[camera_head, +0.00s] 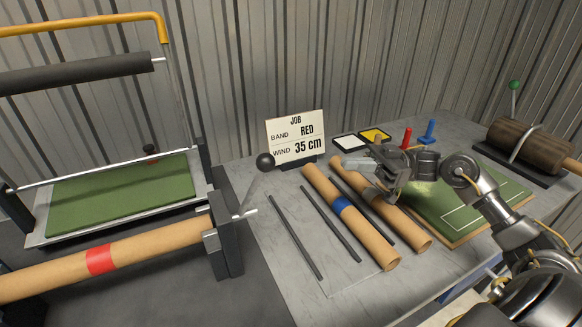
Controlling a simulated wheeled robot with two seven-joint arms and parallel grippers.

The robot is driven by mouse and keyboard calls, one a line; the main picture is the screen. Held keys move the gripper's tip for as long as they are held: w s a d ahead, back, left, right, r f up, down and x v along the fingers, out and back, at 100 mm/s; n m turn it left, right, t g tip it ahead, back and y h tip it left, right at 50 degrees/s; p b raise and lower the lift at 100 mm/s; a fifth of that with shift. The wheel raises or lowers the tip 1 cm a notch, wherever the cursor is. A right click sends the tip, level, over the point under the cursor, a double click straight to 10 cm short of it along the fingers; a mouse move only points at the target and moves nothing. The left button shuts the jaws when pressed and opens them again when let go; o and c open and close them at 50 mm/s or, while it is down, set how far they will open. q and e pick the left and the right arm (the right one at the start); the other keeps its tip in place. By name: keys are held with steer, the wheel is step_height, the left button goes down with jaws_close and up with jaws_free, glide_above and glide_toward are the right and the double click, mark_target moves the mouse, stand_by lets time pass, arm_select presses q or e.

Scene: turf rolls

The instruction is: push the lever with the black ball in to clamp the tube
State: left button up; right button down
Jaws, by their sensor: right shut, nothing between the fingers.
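The lever's black ball (265,162) stands up and to the right of the dark bracket (228,240). Its thin lever rod (249,195) slants down to the bracket at the tube's right end. The cardboard tube with a red band (130,252) lies across the machine at the front left, its right end at the bracket. My right gripper (372,172) is shut and empty, over the bench near two loose tubes. It is well to the right of the ball and apart from it. My left gripper is not in view.
A job sign (296,140) reads red, 35 cm. A green turf panel (120,195) lies behind the banded tube. A dark roll (530,140) sits far right.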

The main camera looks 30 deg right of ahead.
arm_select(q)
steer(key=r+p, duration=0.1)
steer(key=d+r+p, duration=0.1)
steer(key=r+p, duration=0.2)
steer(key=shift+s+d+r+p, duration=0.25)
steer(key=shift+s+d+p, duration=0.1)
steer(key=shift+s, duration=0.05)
arm_select(e)
steer(key=x, duration=1.4)
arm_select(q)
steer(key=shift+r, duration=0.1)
